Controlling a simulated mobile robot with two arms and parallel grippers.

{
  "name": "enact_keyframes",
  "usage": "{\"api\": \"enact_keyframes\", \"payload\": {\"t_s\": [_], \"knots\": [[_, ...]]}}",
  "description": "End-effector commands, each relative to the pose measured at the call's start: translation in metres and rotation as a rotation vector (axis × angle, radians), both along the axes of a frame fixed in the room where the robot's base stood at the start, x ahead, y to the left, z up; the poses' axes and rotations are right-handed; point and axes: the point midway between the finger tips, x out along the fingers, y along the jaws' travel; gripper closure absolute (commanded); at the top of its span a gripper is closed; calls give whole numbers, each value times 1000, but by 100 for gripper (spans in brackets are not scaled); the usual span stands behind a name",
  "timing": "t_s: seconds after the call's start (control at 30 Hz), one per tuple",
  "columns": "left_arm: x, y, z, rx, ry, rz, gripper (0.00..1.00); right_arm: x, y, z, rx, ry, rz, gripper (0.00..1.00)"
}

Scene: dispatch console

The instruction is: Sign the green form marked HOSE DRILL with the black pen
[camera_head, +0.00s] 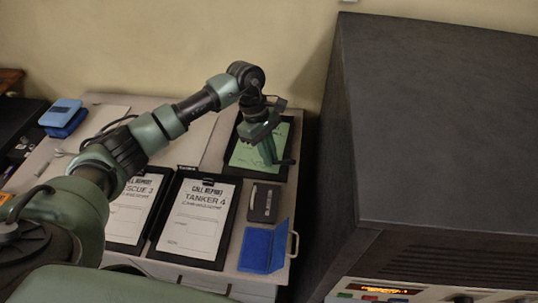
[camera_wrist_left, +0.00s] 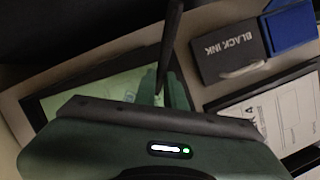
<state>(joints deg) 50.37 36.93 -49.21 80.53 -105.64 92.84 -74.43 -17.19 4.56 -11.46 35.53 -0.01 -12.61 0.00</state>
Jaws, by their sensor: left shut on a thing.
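The green form (camera_head: 243,156) lies on a dark clipboard at the far right of the desk. Part of it is hidden by my arm, and its title cannot be read. It also shows in the left wrist view (camera_wrist_left: 98,88). My left gripper (camera_head: 270,152) is over the right part of the form, pointing down. It is shut on the black pen (camera_wrist_left: 172,36), a dark stick rising between the fingers in the wrist view. Whether the pen's tip touches the paper cannot be told. My right gripper is not in view.
Clipboards marked TANKER 4 (camera_head: 199,218) and RESCUE 3 (camera_head: 131,214) lie nearer. A black box marked BLACK INK (camera_wrist_left: 229,48) and a blue folder (camera_head: 264,247) are on the right. Blue items (camera_head: 64,114) sit at the left. A tall dark cabinet (camera_head: 440,130) stands right.

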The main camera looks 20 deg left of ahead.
Motion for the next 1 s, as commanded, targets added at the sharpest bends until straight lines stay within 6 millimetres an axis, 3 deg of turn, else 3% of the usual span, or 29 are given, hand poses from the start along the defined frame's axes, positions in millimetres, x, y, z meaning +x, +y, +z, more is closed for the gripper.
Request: {"api": "enact_keyframes", "payload": {"t_s": [0.73, 1.0], "knots": [[1, 1, 62, 1, -2, 2, 100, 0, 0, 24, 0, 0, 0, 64], [0, 0, 66, 0, 0, 1, 100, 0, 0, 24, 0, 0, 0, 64]]}}
